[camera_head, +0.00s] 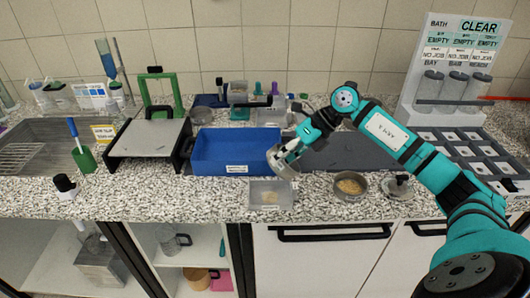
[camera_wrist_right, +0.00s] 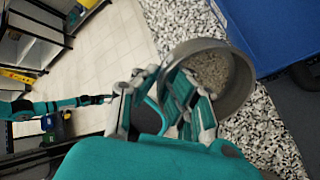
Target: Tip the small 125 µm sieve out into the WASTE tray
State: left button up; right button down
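My right gripper (camera_head: 288,150) is shut on the rim of a small round metal sieve (camera_head: 281,165). In the right wrist view the gripper (camera_wrist_right: 180,100) grips the wall of the sieve (camera_wrist_right: 240,85), with pale, grainy-looking material (camera_wrist_right: 212,72) inside. The sieve is held tilted in the air, in front of the blue tray (camera_head: 207,168) and above a small clear tray (camera_head: 285,202) that holds a little tan material. The blue tray has a white label, too small to read. I cannot tell which tray is WASTE.
A round pan (camera_head: 337,192) of tan grains and a grey lidded piece (camera_head: 397,188) stand to the right on the counter. A grey platform (camera_head: 150,137) stands left of the blue tray. A sign rack (camera_head: 460,65) with several cups is at back right.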

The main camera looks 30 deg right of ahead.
notch_tip(320, 180, up, 3)
jog(key=g+h+p, duration=0.1)
jog(key=h+p, duration=0.2)
jog(key=p, duration=0.2)
jog(key=g+h+p, duration=0.2)
jog(key=h+p, duration=0.2)
jog(key=p, duration=0.2)
jog(key=shift+w+a+h, duration=0.1)
jog(key=shift+a+h, duration=0.05)
jog(key=shift+h, duration=0.15)
jog(key=shift+f+g+h, duration=0.2)
jog(key=shift+g+h, duration=0.1)
jog(key=shift+h, duration=0.4)
jog(key=shift+f, duration=0.1)
jog(key=shift+d, duration=0.2)
jog(key=shift+a, duration=0.1)
